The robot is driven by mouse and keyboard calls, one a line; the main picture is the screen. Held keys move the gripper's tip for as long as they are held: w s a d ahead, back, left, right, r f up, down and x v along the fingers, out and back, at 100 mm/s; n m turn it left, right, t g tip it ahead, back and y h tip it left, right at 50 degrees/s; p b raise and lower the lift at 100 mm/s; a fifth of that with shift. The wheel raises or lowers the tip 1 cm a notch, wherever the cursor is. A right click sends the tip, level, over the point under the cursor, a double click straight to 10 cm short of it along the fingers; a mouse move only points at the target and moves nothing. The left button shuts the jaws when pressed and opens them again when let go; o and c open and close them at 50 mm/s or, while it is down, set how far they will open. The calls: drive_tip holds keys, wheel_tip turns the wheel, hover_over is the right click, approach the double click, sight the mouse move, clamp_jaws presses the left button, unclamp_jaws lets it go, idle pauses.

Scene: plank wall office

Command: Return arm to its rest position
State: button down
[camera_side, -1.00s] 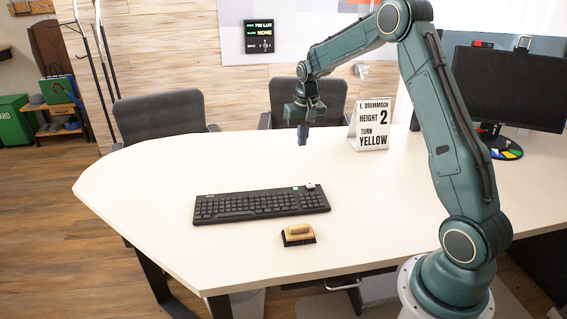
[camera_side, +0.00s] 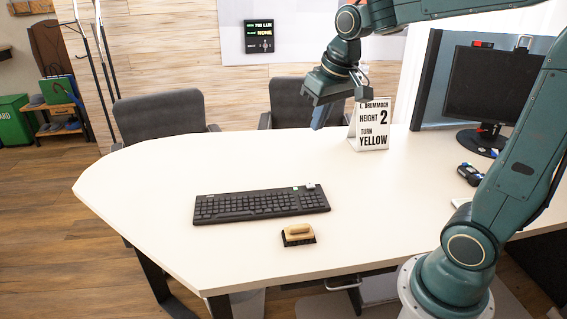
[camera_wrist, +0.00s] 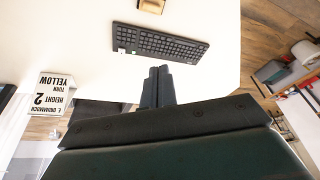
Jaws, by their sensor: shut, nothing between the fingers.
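My gripper (camera_side: 319,117) is shut and empty, raised above the far part of the table, just left of the white sign. Its closed fingers also show in the wrist view (camera_wrist: 158,72), pointing toward the black keyboard (camera_wrist: 158,42). Nothing is between the fingers. My arm reaches up from its base at the lower right and bends over at the top of the side view, partly out of frame.
The keyboard (camera_side: 262,204) and a wooden-handled brush (camera_side: 298,235) lie on the white table (camera_side: 150,190). A printed sign (camera_side: 373,127) stands close to my gripper. A monitor (camera_side: 497,87) and a dark device (camera_side: 470,173) are at the right. The table's left part is clear.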

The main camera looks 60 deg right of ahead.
drive_tip(key=s+a+n+t, duration=0.1)
drive_tip(key=s+a, duration=0.2)
drive_tip(key=s, duration=0.4)
drive_tip(key=s+a+n+t, duration=0.1)
drive_tip(key=s+a+n, duration=0.1)
drive_tip(key=s, duration=0.6)
drive_tip(key=shift+s+a+f+y, duration=0.15)
drive_tip(key=shift+a+f+y, duration=0.25)
drive_tip(key=shift+a, duration=0.5)
